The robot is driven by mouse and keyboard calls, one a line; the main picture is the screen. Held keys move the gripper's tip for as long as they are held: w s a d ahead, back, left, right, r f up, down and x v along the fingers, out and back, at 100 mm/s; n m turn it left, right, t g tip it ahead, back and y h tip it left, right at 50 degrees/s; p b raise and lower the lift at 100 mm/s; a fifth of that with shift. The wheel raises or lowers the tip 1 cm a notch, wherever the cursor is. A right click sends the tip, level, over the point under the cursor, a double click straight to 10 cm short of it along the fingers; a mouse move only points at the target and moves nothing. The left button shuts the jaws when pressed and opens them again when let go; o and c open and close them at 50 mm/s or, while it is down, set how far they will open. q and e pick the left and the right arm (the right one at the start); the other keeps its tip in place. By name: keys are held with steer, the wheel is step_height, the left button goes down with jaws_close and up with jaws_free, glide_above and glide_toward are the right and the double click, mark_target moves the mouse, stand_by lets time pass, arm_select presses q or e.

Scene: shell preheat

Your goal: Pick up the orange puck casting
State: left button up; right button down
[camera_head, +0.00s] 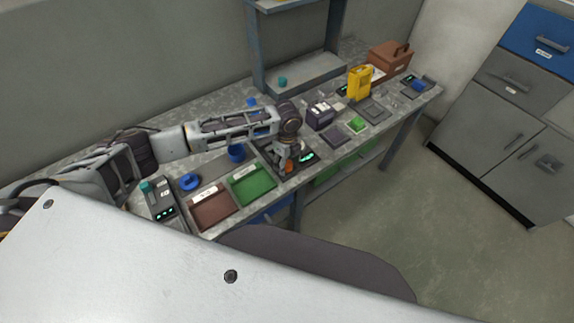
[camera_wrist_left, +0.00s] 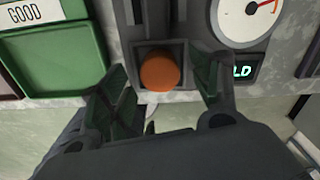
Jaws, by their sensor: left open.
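The orange puck casting (camera_wrist_left: 159,73) sits in a dark square holder (camera_wrist_left: 160,50) on the bench in the left wrist view. In the head view a small orange patch of it (camera_head: 289,166) shows below my left gripper (camera_head: 289,163). In the left wrist view the left gripper (camera_wrist_left: 165,100) is open, with one finger to each side of the puck, and I cannot tell whether either finger touches it. A dial gauge (camera_wrist_left: 247,15) and a lit display (camera_wrist_left: 242,71) ending in "LD" stand right of the holder. My right gripper is out of view.
A green tray (camera_head: 252,184) marked GOOD and a red-brown tray (camera_head: 211,209) lie left of the holder. A dark box (camera_head: 320,116), a yellow item (camera_head: 360,82) and a brown case (camera_head: 390,60) stand farther along the bench.

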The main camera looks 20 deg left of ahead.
mark_target(287, 164)
arm_select(q)
steer(key=shift+f, duration=0.3)
steer(key=shift+c, duration=0.5)
steer(key=c, duration=1.1)
steer(key=shift+r, duration=0.1)
steer(key=shift+r+b, duration=0.45)
steer(key=shift+r, duration=4.5)
